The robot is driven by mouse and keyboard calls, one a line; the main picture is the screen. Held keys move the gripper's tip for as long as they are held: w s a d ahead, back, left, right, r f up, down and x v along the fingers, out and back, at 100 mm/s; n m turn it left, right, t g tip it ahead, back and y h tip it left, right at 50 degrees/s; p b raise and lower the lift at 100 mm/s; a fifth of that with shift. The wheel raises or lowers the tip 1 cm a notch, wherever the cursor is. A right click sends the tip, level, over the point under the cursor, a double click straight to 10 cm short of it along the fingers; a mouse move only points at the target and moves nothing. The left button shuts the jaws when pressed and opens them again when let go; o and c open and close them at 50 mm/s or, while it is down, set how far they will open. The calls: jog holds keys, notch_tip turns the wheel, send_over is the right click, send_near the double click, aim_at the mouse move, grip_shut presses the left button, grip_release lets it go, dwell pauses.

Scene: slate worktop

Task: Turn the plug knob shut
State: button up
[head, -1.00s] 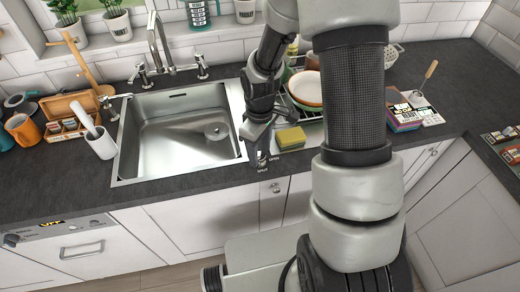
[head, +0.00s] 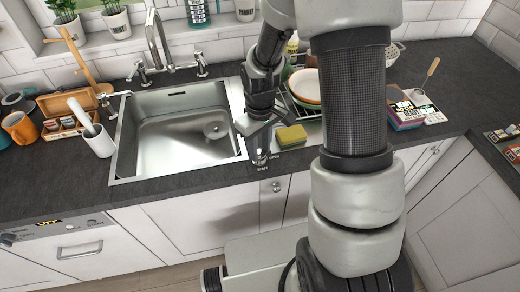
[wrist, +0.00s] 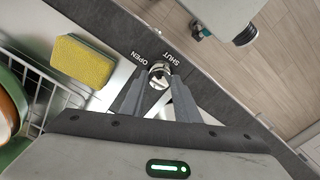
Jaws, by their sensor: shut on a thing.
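The plug knob (wrist: 158,72) is a small round metal knob at the worktop's front edge, between the printed words OPEN and SHUT in the wrist view. It also shows in the head view (head: 262,158), to the right of the sink's front corner. My gripper (wrist: 157,88) has its two grey fingers closed in on the knob, one on each side. In the head view my gripper (head: 261,143) reaches down to the knob from above. The fingers hide part of the knob, and I cannot read which word its mark points at. The sink (head: 165,158) has a round drain in its basin.
A yellow sponge (wrist: 82,62) lies close beside the knob, also in the head view (head: 291,136). A dish rack (wrist: 35,95) with bowls stands behind it. A white mortar with pestle (head: 99,142) stands left of the sink. The worktop's front strip is clear.

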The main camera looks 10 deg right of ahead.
aim_at(260, 154)
jog(key=m+b, duration=0.1)
jog(key=m, duration=0.2)
jog(key=shift+f+m, duration=0.1)
jog(key=shift+m, duration=0.3)
jog(key=m+b, duration=0.1)
jog(key=m, duration=0.2)
jog(key=shift+m, duration=0.3)
jog(key=m, duration=0.3)
jog(key=shift+m, duration=2.1)
jog(key=o, duration=1)
jog(key=shift+o, duration=0.2)
jog(key=shift+r, duration=0.2)
notch_tip(260, 154, up, 17)
jog(key=p, duration=0.1)
jog(key=shift+r+p, duration=0.15)
jog(key=shift+p, duration=0.15)
